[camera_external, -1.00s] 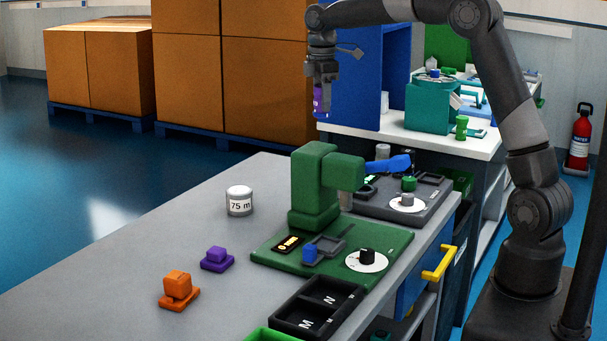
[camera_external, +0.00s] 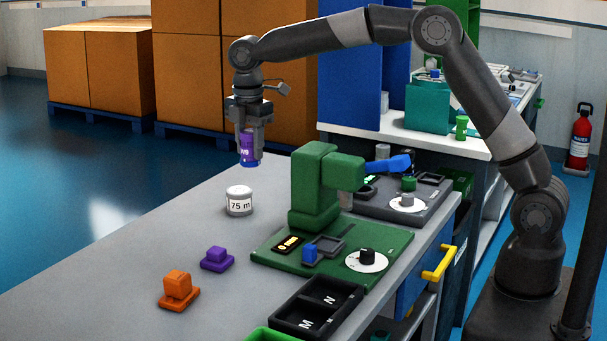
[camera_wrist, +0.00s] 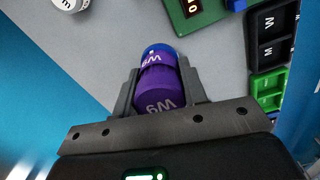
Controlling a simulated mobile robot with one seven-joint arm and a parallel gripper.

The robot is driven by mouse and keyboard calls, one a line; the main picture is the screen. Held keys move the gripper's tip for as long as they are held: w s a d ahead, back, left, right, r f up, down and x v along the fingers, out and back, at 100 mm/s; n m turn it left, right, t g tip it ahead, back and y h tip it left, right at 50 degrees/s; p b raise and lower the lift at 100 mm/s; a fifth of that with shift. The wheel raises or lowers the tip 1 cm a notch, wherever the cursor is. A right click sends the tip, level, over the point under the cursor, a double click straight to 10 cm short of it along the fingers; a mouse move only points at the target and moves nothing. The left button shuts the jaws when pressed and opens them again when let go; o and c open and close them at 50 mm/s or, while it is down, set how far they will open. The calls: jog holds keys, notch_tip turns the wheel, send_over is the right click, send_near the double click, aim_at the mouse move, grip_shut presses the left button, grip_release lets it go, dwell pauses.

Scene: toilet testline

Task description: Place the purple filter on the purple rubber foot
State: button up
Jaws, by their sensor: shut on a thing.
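My gripper (camera_external: 249,150) is shut on the purple filter (camera_external: 246,146), a cylinder with white lettering and a blue lower end. It hangs upright above the far part of the grey table, behind the white jar. In the wrist view the filter (camera_wrist: 162,85) sits between both fingers. The purple rubber foot (camera_external: 217,259) is a small stepped block on the table, nearer the camera, between the orange foot and the green machine. I cannot make out the purple foot in the wrist view.
A white jar marked "75 m" (camera_external: 239,201) stands below the gripper. The green machine (camera_external: 315,190) with a blue lever (camera_external: 388,163) rises to the right. An orange foot (camera_external: 178,289) and a black two-part tray (camera_external: 318,306) are nearer. The table's left side is clear.

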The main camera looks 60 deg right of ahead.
notch_tip(320, 180, down, 6)
send_over(216, 250)
notch_tip(216, 250, down, 7)
jog(key=shift+f, duration=2)
jog(key=shift+f, duration=0.1)
jog(key=o, duration=1)
